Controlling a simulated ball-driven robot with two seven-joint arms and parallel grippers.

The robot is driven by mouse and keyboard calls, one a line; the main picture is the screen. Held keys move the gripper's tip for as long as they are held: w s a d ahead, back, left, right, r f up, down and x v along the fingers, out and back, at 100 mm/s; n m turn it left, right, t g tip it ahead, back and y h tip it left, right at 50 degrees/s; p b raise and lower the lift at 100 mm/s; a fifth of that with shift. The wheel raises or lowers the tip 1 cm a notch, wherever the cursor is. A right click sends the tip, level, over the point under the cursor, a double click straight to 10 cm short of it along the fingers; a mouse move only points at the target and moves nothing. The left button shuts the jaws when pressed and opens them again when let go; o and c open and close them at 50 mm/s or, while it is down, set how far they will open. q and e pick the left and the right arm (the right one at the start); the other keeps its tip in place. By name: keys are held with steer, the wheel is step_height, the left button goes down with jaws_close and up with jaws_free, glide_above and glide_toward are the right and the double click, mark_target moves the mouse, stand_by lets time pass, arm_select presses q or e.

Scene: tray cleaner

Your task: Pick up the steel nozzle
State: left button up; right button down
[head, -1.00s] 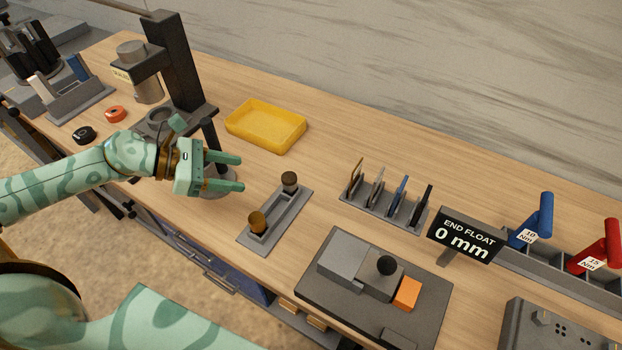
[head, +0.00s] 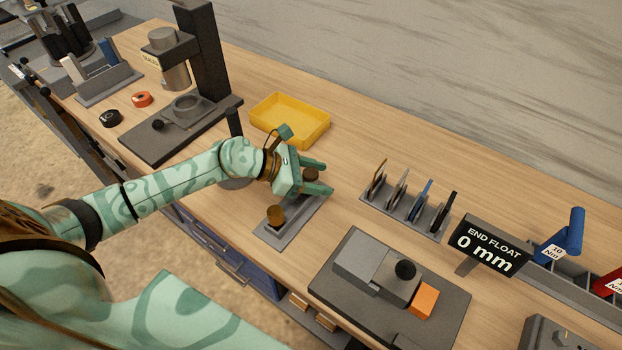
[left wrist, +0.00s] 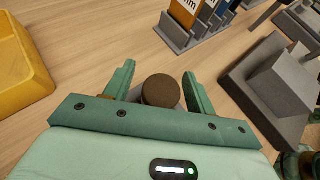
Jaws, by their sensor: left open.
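The nozzle that I take for the steel one has a dark brown round top (head: 311,174) and stands upright at the far end of a small grey holder (head: 284,237). My left gripper (head: 322,179) is open around it, with one finger on each side. In the left wrist view the round top (left wrist: 161,91) lies between the two open fingers (left wrist: 158,74), with a gap visible on the right. The lower part of the nozzle is hidden. A brass-coloured nozzle (head: 275,214) stands at the near end of the holder. My right gripper is not in view.
A yellow tray (head: 322,137) lies behind the gripper. A rack of upright gauges (head: 407,212) stands to the right. A dark fixture plate (head: 445,312) with an orange block is in front right. A press stand (head: 205,60) rises at the back left.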

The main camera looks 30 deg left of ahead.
arm_select(q)
steer(key=c, duration=1)
steer(key=shift+c, duration=0.2)
